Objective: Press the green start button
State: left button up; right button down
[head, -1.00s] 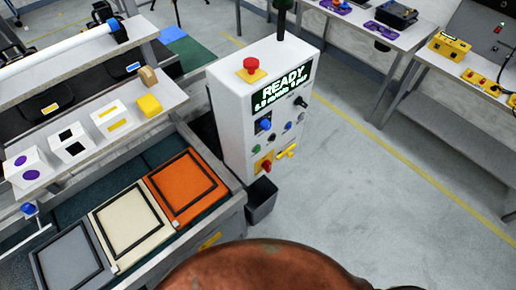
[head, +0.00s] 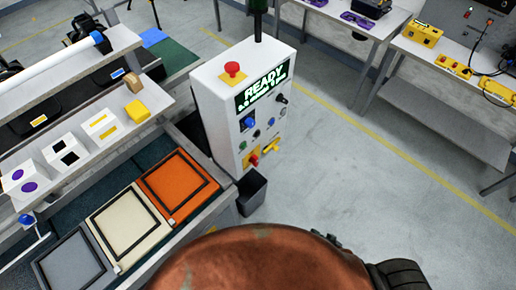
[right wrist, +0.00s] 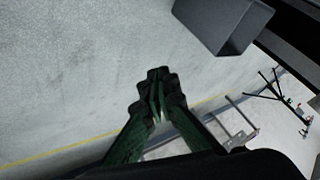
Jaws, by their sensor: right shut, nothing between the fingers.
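A white control cabinet (head: 238,105) stands upright in the head view, with a lit display reading READY (head: 263,84). A small green button (head: 243,146) shows low on the left of its front panel, below a blue switch (head: 248,123). My right gripper (right wrist: 157,85) shows in the right wrist view with its dark fingers shut together and nothing between them. It is over bare floor, apart from the grey bin, and the button is not in that view. I cannot make out either gripper in the head view.
A red mushroom button (head: 232,69) tops the cabinet, and a red-and-yellow switch (head: 253,160) is low on its front. A grey bin (head: 251,191) stands at its foot, also in the right wrist view (right wrist: 222,22). A workbench with an orange tray (head: 178,185) is left. Floor right is clear.

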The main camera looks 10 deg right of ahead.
aim_at(245, 147)
jog(key=w+a+r+m+t+y+p, duration=0.15)
jog(key=w+a+r, duration=0.25)
jog(key=r, duration=0.8)
jog(key=w+a+r+m+t+y+p, duration=0.15)
jog(key=w+a+r, duration=0.25)
jog(key=r, duration=0.8)
jog(key=w+a+r+m+t+y+p, duration=0.1)
jog(key=w+a+r+t+y+p, duration=0.25)
jog(key=r, duration=0.85)
jog(key=s+a+r+m+y, duration=0.1)
jog(key=a+r, duration=0.3)
jog(key=r, duration=0.4)
jog(key=s+a+r+m+y, duration=0.1)
jog(key=a+r, duration=0.3)
jog(key=r, duration=0.5)
jog(key=shift+a+y, duration=0.1)
jog(key=shift+y, duration=0.15)
jog(key=p+x, duration=0.2)
jog(key=x, duration=0.4)
jog(key=p+x, duration=0.3)
jog(key=x, duration=0.4)
jog(key=shift+r, duration=0.2)
jog(key=shift+w+a+f, duration=0.1)
jog(key=shift+w+a, duration=0.15)
jog(key=shift+w, duration=0.15)
